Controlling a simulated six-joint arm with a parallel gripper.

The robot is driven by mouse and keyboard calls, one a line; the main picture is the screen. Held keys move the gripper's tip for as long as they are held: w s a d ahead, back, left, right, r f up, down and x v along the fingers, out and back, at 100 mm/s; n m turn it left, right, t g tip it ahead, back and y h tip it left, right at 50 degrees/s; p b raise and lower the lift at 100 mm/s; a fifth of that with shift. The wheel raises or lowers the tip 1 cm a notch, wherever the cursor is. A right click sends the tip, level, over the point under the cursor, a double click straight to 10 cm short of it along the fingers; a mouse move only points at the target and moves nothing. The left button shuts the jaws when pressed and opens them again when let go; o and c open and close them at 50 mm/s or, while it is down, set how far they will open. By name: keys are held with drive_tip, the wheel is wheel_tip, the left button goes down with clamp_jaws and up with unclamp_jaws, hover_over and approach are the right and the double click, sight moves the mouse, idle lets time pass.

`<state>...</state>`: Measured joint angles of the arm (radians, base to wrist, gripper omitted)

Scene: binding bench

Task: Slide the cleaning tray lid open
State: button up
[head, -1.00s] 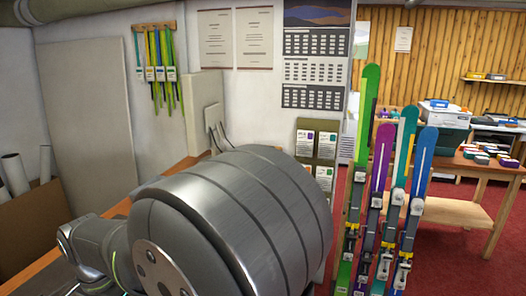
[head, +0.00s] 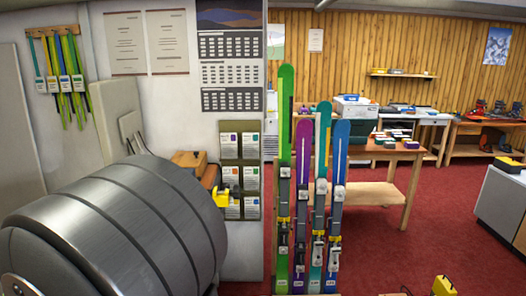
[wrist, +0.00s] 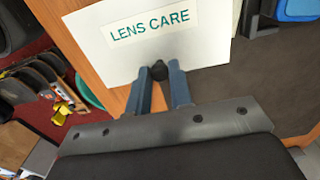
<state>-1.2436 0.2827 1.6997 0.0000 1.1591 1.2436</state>
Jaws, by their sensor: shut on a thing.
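The cleaning tray lid (wrist: 205,52) is a white panel marked "LENS CARE" at the top of the wrist view. A small dark knob (wrist: 159,68) stands at its near edge. My gripper (wrist: 159,75) has its two blue-grey fingers shut on the knob, one on each side. The inside of the tray cannot be made out. In the head view, neither the lid nor my gripper shows; my large grey arm link fills the lower left.
In the wrist view, an orange-brown wooden edge (wrist: 55,22) runs left of the lid, and a dark grey surface (wrist: 262,85) lies right. A blue item (wrist: 296,9) is at upper right. In the head view, upright skis (head: 285,150) stand beyond my arm.

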drive_tip(key=shift+s, duration=4.2)
drive_tip(key=o, duration=0.4)
drive_tip(key=shift+o, duration=0.2)
wheel_tip(320, 180, up, 10)
